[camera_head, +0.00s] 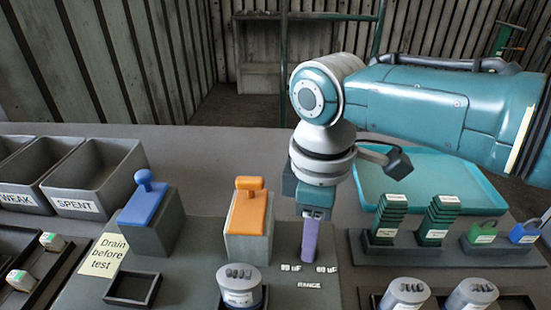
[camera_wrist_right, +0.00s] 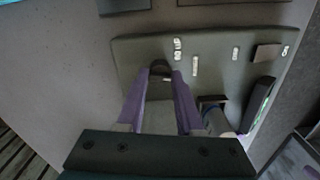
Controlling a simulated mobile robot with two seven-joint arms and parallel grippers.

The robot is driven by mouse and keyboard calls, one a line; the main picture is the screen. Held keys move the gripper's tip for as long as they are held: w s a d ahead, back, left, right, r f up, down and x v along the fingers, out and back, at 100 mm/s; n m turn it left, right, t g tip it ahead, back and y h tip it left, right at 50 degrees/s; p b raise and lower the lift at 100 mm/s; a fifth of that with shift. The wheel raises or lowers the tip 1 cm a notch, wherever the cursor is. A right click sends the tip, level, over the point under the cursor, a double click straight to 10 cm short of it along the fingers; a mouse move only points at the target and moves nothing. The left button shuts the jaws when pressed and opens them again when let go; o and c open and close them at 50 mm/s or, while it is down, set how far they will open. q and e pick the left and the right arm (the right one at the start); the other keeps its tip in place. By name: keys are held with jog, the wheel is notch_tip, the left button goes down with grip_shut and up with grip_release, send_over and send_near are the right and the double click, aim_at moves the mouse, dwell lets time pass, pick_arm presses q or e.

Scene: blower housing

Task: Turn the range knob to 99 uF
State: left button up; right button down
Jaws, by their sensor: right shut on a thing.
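The range knob (camera_wrist_right: 161,68) is a small dark part between my fingertips in the right wrist view. In the head view it is hidden behind my purple fingers. My right gripper (camera_head: 310,243) reaches down to the grey panel (camera_head: 190,262), just behind the RANGE label (camera_head: 309,285). Its purple fingers also show in the right wrist view (camera_wrist_right: 162,82), shut on the knob from both sides. Two small uF labels (camera_head: 291,267) lie in front of the fingers, their numbers too small to read surely. The knob's pointing direction cannot be told. My left gripper is not in view.
An orange lever block (camera_head: 249,212) and a blue lever block (camera_head: 145,205) stand left of my gripper. A capacitor can (camera_head: 239,285) stands in front. Right are green stacked parts (camera_head: 389,220), padlock-like parts (camera_head: 481,233) and a teal tray (camera_head: 430,170). Bins (camera_head: 95,175) sit far left.

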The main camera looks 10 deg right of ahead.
jog(key=m+p, duration=0.1)
jog(key=m, duration=0.2)
jog(key=shift+a+r+m, duration=0.1)
jog(key=shift+r+m, duration=0.05)
jog(key=shift+m, duration=0.15)
jog(key=shift+m+p, duration=0.6)
jog(key=shift+m, duration=1.1)
jog(key=c, duration=0.5)
grip_release()
jog(key=shift+c, duration=0.2)
notch_tip(320, 180, up, 10)
jog(key=p, duration=0.4)
jog(key=shift+s+f, duration=0.1)
jog(key=shift+f, duration=0.1)
